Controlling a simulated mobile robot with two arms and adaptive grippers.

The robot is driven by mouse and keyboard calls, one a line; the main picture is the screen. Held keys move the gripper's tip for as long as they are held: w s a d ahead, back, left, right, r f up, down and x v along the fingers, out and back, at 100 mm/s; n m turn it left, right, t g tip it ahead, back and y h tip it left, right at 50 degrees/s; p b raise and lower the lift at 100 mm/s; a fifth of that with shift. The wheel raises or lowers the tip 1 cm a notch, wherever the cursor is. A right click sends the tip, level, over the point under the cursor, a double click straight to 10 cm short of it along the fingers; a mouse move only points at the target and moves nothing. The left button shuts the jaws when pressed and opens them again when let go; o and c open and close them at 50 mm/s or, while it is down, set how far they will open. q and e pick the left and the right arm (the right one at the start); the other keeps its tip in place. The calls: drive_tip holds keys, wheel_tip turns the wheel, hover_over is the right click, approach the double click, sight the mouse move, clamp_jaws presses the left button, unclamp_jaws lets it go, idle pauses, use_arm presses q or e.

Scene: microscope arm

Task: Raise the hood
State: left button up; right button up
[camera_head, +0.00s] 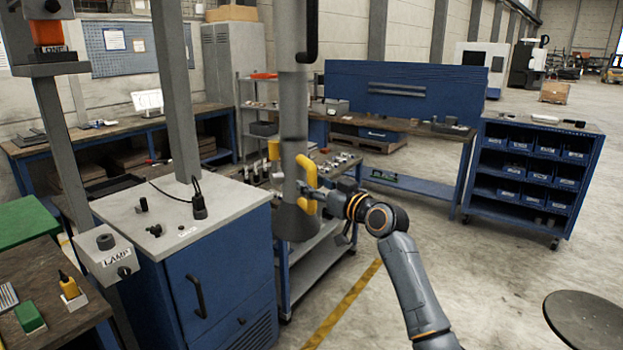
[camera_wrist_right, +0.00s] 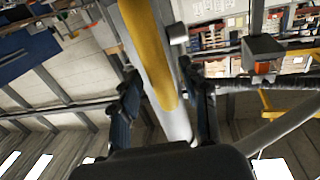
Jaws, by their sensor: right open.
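The hood (camera_head: 296,224) is a grey cone at the lower end of a vertical grey pipe (camera_head: 293,115). A yellow handle (camera_head: 308,172) is fixed to its right side, and a smaller yellow part (camera_head: 273,150) shows on its left. My right gripper (camera_head: 307,191) is at the handle, coming from the right. In the right wrist view the yellow handle (camera_wrist_right: 148,52) runs between the two spread dark fingers of my right gripper (camera_wrist_right: 163,98). The fingers look apart from the handle, though exact contact is hard to tell. My left gripper is not in view.
A blue cabinet (camera_head: 225,290) with a grey top stands left of the hood. A blue-framed cart (camera_head: 318,262) with small parts stands below and behind it. A LAMP box (camera_head: 104,255) is at the left. A round stool (camera_head: 588,318) is at the lower right; the floor between is clear.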

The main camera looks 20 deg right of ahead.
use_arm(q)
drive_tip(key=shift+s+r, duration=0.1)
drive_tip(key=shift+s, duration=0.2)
use_arm(e)
drive_tip(key=shift+w+a, duration=0.25)
drive_tip(key=shift+w, duration=0.25)
clamp_jaws()
